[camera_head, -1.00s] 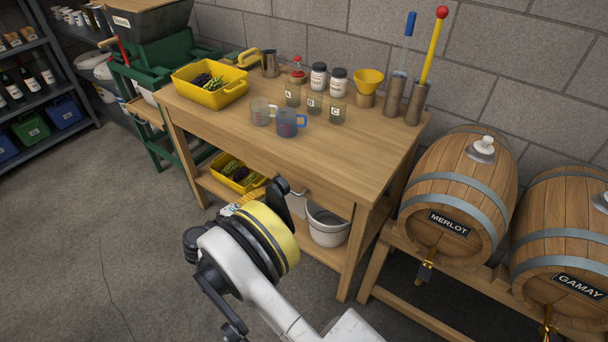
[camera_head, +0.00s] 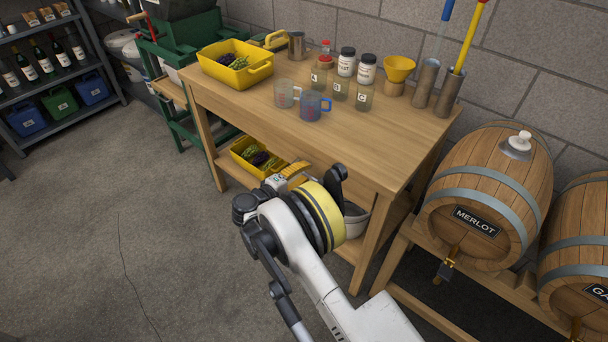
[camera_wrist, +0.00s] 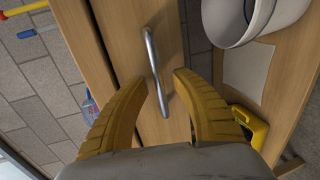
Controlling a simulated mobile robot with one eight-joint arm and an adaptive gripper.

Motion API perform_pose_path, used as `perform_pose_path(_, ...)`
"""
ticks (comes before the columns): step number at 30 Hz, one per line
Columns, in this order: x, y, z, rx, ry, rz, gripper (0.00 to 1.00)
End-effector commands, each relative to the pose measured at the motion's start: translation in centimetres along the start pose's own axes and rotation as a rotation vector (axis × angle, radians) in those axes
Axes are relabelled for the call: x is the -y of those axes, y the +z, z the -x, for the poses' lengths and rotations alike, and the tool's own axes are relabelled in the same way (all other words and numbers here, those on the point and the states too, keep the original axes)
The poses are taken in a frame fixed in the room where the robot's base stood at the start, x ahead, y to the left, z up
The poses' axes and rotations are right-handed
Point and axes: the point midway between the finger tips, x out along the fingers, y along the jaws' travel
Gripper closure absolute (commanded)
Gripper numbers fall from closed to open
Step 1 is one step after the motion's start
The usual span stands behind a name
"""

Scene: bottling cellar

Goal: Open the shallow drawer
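The shallow drawer (camera_wrist: 135,50) is in the front of the wooden table (camera_head: 370,140), just under its top. In the wrist view its front looks flush with the table. Its silver bar handle (camera_wrist: 155,70) runs up and down the picture, between and slightly beyond the fingertips. My gripper (camera_wrist: 158,82) is open, with one yellow finger on each side of the handle. I cannot tell whether a finger touches it.
On the tabletop stand a yellow tub (camera_head: 232,68), two measuring jugs (camera_head: 313,107), jars and a yellow funnel (camera_head: 399,68). A yellow tray (camera_head: 250,158) and a white bucket (camera_wrist: 240,18) sit on the lower shelf. Barrels (camera_head: 490,190) stand at right. Floor at left is clear.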

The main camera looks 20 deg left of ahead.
Motion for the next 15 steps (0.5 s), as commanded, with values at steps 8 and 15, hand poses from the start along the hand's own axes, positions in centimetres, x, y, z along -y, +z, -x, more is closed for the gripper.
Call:
perform_pose_path(8, -0.03, 0.01, 0.01, 0.0, 0.0, 0.0, 0.93)
perform_pose_path(15, -0.02, 0.02, 0.06, 0.0, 0.0, 0.0, 1.0)
